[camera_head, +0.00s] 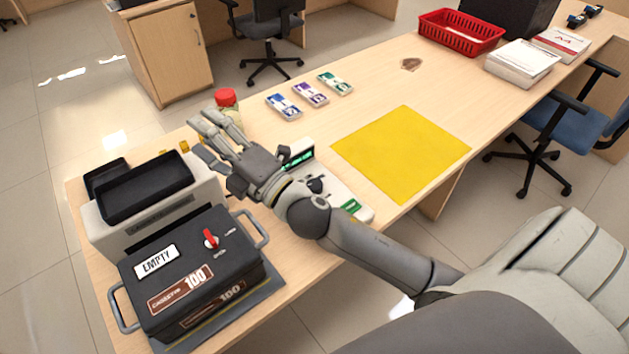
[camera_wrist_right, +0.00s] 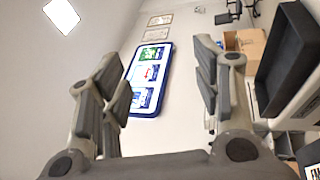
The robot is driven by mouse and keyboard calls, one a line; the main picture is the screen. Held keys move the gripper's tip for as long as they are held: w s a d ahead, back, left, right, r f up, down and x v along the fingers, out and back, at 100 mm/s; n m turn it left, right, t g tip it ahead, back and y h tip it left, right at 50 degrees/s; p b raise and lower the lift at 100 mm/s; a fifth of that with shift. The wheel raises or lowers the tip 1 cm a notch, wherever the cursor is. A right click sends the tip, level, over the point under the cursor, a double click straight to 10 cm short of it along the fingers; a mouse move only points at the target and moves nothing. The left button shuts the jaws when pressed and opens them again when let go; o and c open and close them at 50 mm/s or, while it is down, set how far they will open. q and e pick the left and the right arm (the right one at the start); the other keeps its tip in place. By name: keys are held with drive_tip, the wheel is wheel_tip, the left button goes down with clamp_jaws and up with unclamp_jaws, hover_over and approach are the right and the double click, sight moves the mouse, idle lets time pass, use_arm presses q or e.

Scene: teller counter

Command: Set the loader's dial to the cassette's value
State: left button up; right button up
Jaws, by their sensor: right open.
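The dark cassette (camera_head: 190,262) sits at the near left of the counter, with an EMPTY label, labels reading 100, a red knob (camera_head: 211,240) and side handles. Behind it stands a grey machine, probably the loader (camera_head: 150,222), with a black tray on top; the tray (camera_wrist_right: 288,62) also shows in the right wrist view. I cannot make out a numbered dial on it. My right gripper (camera_head: 207,138) is open and empty, above the counter right of the machine; its spread fingers also show in the wrist view (camera_wrist_right: 160,78). My left gripper is out of view.
My right forearm partly covers a white device with a green display (camera_head: 299,158). A red-capped object (camera_head: 226,98) stands beyond my fingers. Banknote bundles (camera_head: 310,94), a yellow mat (camera_head: 402,152), a red basket (camera_head: 460,32) and paper stacks (camera_head: 522,63) lie further right.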

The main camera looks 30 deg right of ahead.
drive_tip(key=s+a+n+g+y, duration=0.3)
drive_tip(key=a+n+g+y, duration=0.7)
drive_tip(key=n, duration=1)
drive_tip(key=d+f+n+g+h, duration=0.2)
drive_tip(key=f+n, duration=0.1)
drive_tip(key=f, duration=0.1)
drive_tip(key=d+f+n+g+h, duration=0.3)
drive_tip(key=f+n, duration=0.1)
drive_tip(key=d+f+n+g+h, duration=0.3)
drive_tip(key=f+n, duration=0.1)
drive_tip(key=shift+w+f, duration=0.15)
drive_tip(key=shift+f, duration=0.2)
drive_tip(key=d, duration=0.1)
drive_tip(key=d+f+h, duration=0.1)
drive_tip(key=d, duration=0.1)
drive_tip(key=d+n+h, duration=0.1)
drive_tip(key=shift+w+d+f, duration=0.3)
drive_tip(key=shift+w+d, duration=0.05)
drive_tip(key=shift+w, duration=0.05)
drive_tip(key=d+g+h, duration=0.1)
drive_tip(key=d+h, duration=0.3)
drive_tip(key=d, duration=0.6)
drive_tip(key=h, duration=0.4)
hover_over(315, 184)
drive_tip(key=shift+n+g, duration=0.3)
drive_tip(key=shift+g, duration=0.1)
wheel_tip(315, 184, down, 10)
drive_tip(key=shift+w+f+p, duration=0.1)
drive_tip(key=shift+p, duration=0.8)
